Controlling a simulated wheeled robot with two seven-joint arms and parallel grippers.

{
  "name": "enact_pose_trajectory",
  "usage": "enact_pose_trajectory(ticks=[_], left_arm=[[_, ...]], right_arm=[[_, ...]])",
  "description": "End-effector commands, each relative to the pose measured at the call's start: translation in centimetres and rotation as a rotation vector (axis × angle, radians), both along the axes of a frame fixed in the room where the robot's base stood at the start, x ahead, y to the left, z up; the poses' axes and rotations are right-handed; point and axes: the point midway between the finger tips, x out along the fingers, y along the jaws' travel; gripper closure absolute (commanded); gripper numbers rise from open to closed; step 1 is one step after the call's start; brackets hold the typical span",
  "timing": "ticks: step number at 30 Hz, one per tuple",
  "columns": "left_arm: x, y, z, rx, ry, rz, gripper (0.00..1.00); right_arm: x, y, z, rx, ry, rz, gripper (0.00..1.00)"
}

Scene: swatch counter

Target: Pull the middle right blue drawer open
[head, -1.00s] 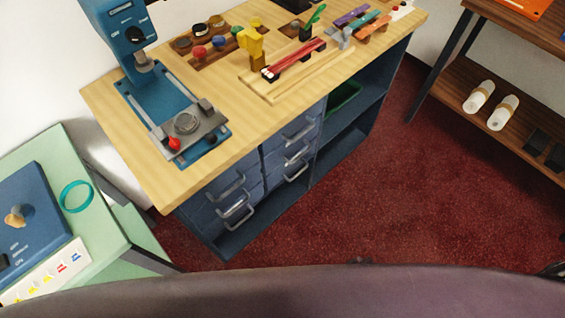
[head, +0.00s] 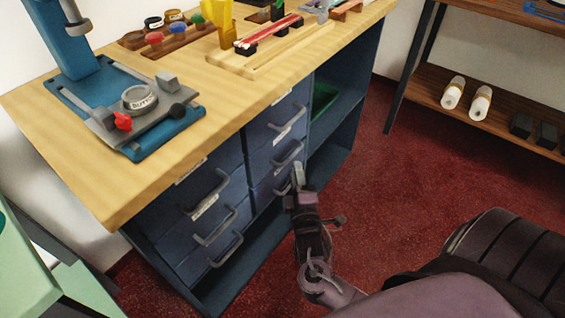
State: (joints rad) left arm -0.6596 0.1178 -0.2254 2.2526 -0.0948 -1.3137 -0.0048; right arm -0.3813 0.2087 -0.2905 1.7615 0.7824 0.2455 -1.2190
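The blue cabinet (head: 150,240) under the wooden counter has two columns of blue drawers with grey bar handles. The middle right drawer (head: 262,160) looks closed, and its handle (head: 290,154) is visible. The top right drawer (head: 264,128) sits above it and the bottom right drawer (head: 264,192) below it. My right gripper (head: 298,174) points up at the cabinet front, just below and right of the middle right handle, covering part of the bottom right drawer. I cannot tell whether it touches anything or how far its fingers are apart. My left gripper is out of view.
The wooden counter top (head: 200,82) overhangs the drawers. Open shelves with a green bin (head: 322,98) are right of the drawers. A green table (head: 20,270) stands at lower left. The red carpet (head: 390,190) is clear to the right.

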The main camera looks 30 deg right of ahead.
Motion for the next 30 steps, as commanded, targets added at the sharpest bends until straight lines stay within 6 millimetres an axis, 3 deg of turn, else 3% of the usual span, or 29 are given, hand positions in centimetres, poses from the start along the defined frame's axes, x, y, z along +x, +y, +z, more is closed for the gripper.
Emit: enact_pose_trajectory(ticks=[12, 23, 30], left_arm=[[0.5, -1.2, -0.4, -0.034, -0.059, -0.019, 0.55], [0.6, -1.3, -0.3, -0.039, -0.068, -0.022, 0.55], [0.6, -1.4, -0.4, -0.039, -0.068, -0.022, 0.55]], right_arm=[[5.6, -2.3, 0.8, 0.001, 0.000, 0.001, 0.69], [6.2, -2.6, 0.9, 0.002, 0.001, 0.001, 0.69], [6.2, -2.6, 0.9, 0.003, 0.002, 0.002, 0.99]])
